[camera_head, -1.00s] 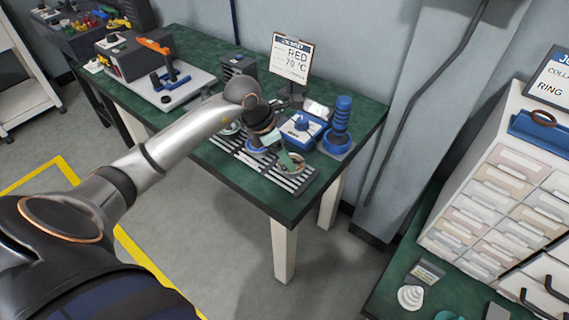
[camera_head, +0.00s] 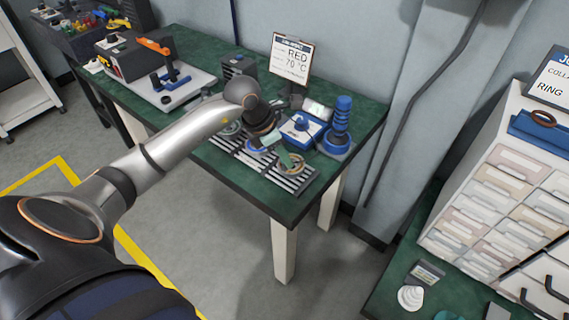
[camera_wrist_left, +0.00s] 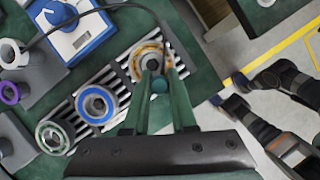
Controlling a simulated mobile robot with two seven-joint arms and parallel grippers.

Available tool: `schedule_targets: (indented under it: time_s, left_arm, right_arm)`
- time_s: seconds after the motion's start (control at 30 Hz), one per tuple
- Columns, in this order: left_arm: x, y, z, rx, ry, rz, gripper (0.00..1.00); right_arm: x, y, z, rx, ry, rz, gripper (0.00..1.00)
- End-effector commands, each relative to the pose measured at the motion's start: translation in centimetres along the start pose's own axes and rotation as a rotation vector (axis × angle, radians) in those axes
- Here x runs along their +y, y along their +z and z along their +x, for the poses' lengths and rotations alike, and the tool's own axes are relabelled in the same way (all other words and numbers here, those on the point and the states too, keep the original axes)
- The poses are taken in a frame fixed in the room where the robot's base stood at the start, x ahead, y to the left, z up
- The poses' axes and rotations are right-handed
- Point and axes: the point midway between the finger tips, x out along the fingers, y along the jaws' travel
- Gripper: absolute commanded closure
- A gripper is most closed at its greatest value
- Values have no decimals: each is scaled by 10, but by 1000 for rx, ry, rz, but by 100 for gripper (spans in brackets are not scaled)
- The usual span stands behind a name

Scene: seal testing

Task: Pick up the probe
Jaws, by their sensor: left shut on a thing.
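My left gripper (camera_head: 290,160) reaches over the slotted rack on the green bench. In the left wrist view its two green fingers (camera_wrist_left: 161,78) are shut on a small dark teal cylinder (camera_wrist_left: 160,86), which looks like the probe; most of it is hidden. The fingertips are over the bearing with a golden ring (camera_wrist_left: 150,58); I cannot tell if they touch it. A black cable (camera_wrist_left: 104,9) arches from near the blue-and-white meter (camera_wrist_left: 79,26) towards the fingers. The meter also shows in the head view (camera_head: 302,131). My right gripper is not seen.
The rack (camera_wrist_left: 121,72) also holds a blue-ringed bearing (camera_wrist_left: 96,104) and a pale green-ringed one (camera_wrist_left: 52,138). A blue-handled tool (camera_head: 341,122) stands right of the meter. A sign (camera_head: 291,58) reading RED 70 °C stands behind. The bench's front right corner is clear.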

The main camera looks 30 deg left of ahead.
Motion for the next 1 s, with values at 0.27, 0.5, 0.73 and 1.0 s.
schedule_targets:
  time_s: [0.27,0.5,0.73,1.0]
  left_arm:
    - [0,2,-5,-1,1,1,100]
    - [0,8,-40,-1,8,3,100]
    - [-18,-19,-108,6,9,2,100]
    - [-34,-56,-143,6,4,-2,100]
  right_arm:
    - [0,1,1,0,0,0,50]
    - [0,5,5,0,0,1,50]
    - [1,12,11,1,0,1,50]
    - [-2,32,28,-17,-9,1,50]
